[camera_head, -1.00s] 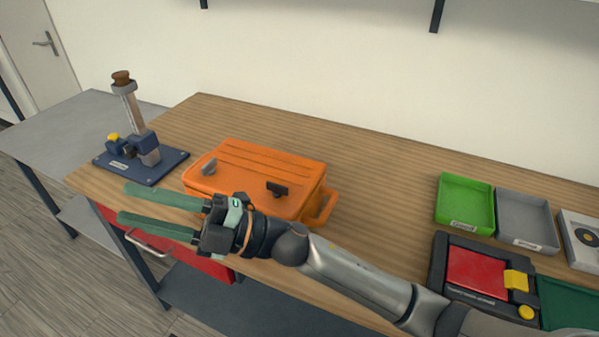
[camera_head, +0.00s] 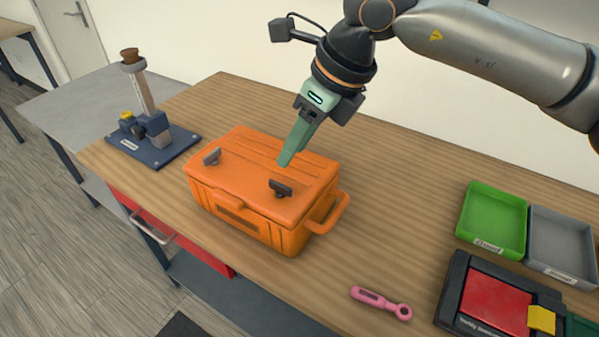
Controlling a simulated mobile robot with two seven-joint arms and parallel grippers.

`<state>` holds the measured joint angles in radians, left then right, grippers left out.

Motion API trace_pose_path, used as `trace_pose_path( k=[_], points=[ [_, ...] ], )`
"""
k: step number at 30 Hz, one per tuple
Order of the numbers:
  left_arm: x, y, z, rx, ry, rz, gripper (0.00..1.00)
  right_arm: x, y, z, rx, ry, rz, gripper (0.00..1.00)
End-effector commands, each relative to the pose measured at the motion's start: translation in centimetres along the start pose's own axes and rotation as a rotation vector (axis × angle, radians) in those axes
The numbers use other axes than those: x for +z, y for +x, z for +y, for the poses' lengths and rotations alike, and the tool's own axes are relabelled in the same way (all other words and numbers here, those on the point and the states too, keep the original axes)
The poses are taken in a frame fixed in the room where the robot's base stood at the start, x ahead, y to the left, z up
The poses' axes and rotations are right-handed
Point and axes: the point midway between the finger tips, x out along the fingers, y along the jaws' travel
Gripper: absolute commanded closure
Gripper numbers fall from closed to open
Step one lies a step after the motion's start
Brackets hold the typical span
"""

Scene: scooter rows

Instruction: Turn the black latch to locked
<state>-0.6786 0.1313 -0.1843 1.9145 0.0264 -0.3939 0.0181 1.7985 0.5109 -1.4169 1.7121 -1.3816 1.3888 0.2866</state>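The orange case (camera_head: 240,216) stands shut on the wooden bench. The black latch (camera_head: 280,188) is on the right part of its lid, near the front edge. A grey latch (camera_head: 212,156) is on the left part of the lid. My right gripper (camera_head: 287,162) comes down from the upper right, with its green fingertips just above and behind the black latch, apart from it in the picture. Its fingers overlap in this view, so the gap between them cannot be judged. My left gripper is not in view.
A blue fixture with a post (camera_head: 152,145) stands at the bench's left end. A pink tool (camera_head: 380,301) lies right of the case. A green tray (camera_head: 491,219), a grey tray (camera_head: 561,240) and a red-and-black box (camera_head: 494,303) are at the right. Bare wood surrounds the case.

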Motion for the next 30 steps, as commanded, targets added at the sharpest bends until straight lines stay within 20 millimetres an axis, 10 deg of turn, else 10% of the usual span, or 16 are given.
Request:
trace_pose_path(
  k=[7,30],
  points=[
    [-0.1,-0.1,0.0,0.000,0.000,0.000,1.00,-0.3,-0.2,-1.5,-0.076,0.000,0.021,0.60],
    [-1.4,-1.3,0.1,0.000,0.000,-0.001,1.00,-0.4,11.2,-2.2,-0.071,-0.001,0.016,0.60]
  ],
)
